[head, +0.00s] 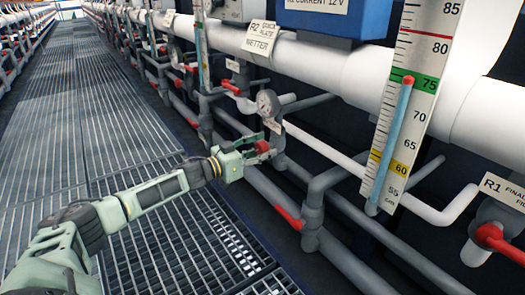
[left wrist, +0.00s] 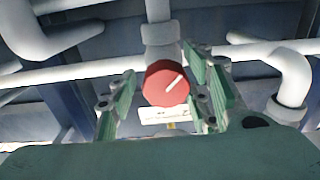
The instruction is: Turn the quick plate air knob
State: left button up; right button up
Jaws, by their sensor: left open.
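The red knob (left wrist: 166,84) has a pale pointer line on its face, slanting up to the right in the left wrist view. My left gripper (head: 256,149) is open, with green fingers on both sides of the knob. In the left wrist view the fingers (left wrist: 160,90) stand left and right of it, with gaps. I cannot tell how deep the knob is between them. My right gripper is not in view.
A tall scale (head: 415,75) with coloured bands stands to the right. Red lever handles (head: 288,218) and (head: 240,104) stick out from nearby pipes. A white pipe (head: 330,150) runs past the knob. The grated walkway (head: 110,110) on the left is clear.

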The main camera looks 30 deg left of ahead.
pick_arm(q)
jog(key=shift+f, duration=0.1)
jog(key=c, duration=1.1)
jog(key=shift+o, duration=0.2)
jog(key=shift+d, duration=0.1)
jog(key=shift+m, duration=0.3)
